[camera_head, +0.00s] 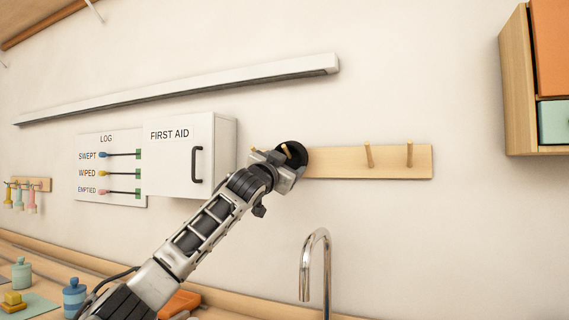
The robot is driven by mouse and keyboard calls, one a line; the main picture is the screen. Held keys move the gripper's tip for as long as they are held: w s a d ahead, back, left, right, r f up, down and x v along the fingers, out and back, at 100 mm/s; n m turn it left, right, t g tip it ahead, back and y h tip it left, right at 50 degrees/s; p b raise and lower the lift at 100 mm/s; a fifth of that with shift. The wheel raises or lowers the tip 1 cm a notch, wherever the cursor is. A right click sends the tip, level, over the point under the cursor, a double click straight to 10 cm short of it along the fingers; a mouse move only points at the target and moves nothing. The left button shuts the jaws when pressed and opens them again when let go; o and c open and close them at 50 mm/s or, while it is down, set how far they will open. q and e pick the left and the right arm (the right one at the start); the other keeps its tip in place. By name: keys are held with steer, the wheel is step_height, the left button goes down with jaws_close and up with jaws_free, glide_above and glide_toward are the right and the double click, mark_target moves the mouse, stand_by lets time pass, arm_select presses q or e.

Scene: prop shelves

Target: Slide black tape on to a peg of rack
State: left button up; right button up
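The black tape (299,154) is a dark ring at the left part of the wooden rack (335,163) on the wall. A light wooden peg tip (286,150) shows in front of the ring's dark face and seems to stick out through it. My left gripper (279,158) is right at the tape, covering its lower left side. The gripper's own body hides its fingertips, so I cannot tell whether they hold the tape. Two bare pegs, a middle one (369,154) and a right one (409,153), stand out from the rack. My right gripper is not in view.
A white first aid cabinet (180,165) with a black handle is just left of my gripper. A curved metal tap (314,262) rises below the rack. A wooden shelf unit (518,85) hangs at upper right. The wall below the rack's right part is clear.

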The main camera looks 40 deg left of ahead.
arm_select(q)
steer(key=o, duration=0.5)
steer(key=shift+w+f, duration=0.2)
steer(key=shift+f, duration=0.3)
steer(key=shift+w+f, duration=0.15)
steer(key=shift+f, duration=0.3)
steer(key=shift+w+a, duration=0.15)
steer(key=shift+s+r, duration=0.2)
steer(key=shift+r, duration=0.05)
steer(key=b+v, duration=0.3)
steer(key=v, duration=0.5)
steer(key=b+v, duration=0.3)
steer(key=v, duration=0.5)
steer(key=shift+r, duration=0.25)
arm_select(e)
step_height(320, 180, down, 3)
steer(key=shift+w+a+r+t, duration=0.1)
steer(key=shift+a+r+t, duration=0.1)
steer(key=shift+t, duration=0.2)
